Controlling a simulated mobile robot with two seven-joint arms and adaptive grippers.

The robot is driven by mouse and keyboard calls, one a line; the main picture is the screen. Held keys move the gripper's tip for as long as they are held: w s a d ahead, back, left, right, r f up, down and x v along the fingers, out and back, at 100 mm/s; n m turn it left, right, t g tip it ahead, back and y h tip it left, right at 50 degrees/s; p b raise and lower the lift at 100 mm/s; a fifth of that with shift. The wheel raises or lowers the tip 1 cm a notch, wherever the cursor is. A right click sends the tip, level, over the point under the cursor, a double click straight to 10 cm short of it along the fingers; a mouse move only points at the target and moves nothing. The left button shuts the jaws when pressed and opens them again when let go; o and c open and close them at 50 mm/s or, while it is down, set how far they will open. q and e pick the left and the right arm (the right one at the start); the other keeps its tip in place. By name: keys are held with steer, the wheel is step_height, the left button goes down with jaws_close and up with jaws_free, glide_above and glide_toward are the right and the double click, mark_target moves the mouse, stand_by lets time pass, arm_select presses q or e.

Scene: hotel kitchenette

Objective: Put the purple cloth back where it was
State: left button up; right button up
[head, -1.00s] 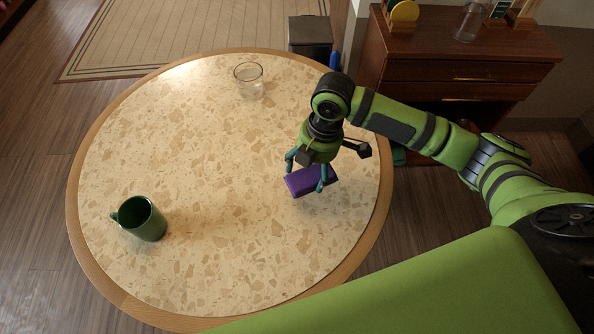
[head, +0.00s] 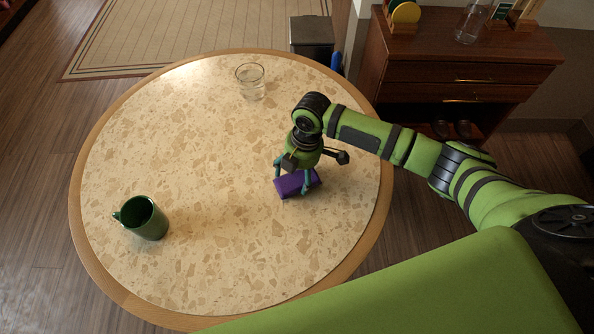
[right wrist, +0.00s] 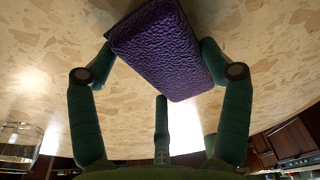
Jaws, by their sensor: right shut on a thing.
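The purple cloth (head: 297,183) is a folded, thick block with a textured surface. My right gripper (head: 293,178) is shut on it, over the right part of the round table (head: 190,190). In the right wrist view the cloth (right wrist: 160,50) sits between the fingertips of my right gripper (right wrist: 155,62), slightly tilted in the picture. I cannot tell exactly how high the cloth is above the tabletop. My left gripper is not in view.
A green mug (head: 146,219) stands at the table's left front. A clear glass (head: 251,82) stands near the back edge. The middle of the table is clear. A wooden cabinet (head: 470,75) and a dark bin (head: 312,36) stand beyond the table.

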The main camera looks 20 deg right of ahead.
mark_target(303, 172)
steer(key=o, duration=1.1)
steer(key=shift+f, duration=0.1)
steer(key=shift+c, duration=0.2)
steer(key=shift+r, duration=0.25)
step_height(303, 172, up, 12)
steer(key=d, duration=0.1)
steer(key=shift+w+d, duration=0.15)
steer(key=shift+d, duration=0.25)
steer(key=shift+f, duration=0.15)
